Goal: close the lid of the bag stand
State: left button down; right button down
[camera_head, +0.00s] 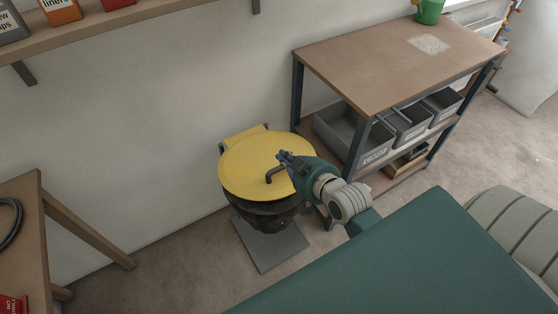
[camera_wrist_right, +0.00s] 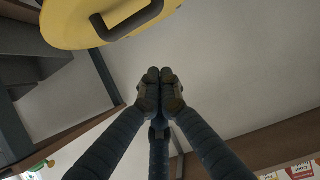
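The bag stand's round yellow lid (camera_head: 240,172) lies over the top of the black bag (camera_head: 268,221) in the head view, its upper face showing. I cannot tell whether its edge rests fully on the ring. A dark bent handle (camera_head: 275,173) stands on the lid. A yellow piece (camera_head: 245,134) shows behind it at the wall. My right gripper (camera_head: 284,157) is over the lid's right part, close to the handle. In the right wrist view its fingertips (camera_wrist_right: 160,74) are together with nothing between them, and the lid (camera_wrist_right: 70,25) with its handle (camera_wrist_right: 128,24) is apart from them. My left gripper is out of view.
A brown-topped workbench (camera_head: 385,65) with grey bins (camera_head: 345,138) on its lower shelf stands right of the stand. A wooden table (camera_head: 25,240) is at the left. A wall shelf (camera_head: 110,25) carries boxes. Floor between table and stand is clear.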

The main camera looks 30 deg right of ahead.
send_over(279, 168)
jog(key=w, duration=0.3)
notch_tip(279, 168, down, 3)
jog(key=shift+s+f+p, duration=0.35)
jog(key=shift+s+f, duration=0.55)
jog(key=shift+f, duration=0.1)
jog(key=shift+s+f, duration=0.35)
jog(key=shift+s, duration=0.2)
jog(key=shift+f, duration=0.1)
jog(key=f, duration=0.2)
jog(key=s+f+b, duration=0.1)
jog(key=f, duration=0.1)
jog(key=s+f+b, duration=0.1)
jog(key=f, duration=0.1)
jog(key=shift+w+r, duration=0.15)
jog(key=shift+r, duration=0.35)
jog(key=r+p, duration=0.1)
jog(key=w+r+p, duration=0.1)
jog(key=r+p, duration=0.1)
jog(key=shift+w+r+p, duration=0.1)
jog(key=shift+w+p, duration=0.25)
jog(key=s+r+b, duration=0.1)
jog(key=s+r, duration=0.1)
jog(key=s, duration=0.7)
jog(key=shift+s+d, duration=0.15)
jog(key=shift+s, duration=0.1)
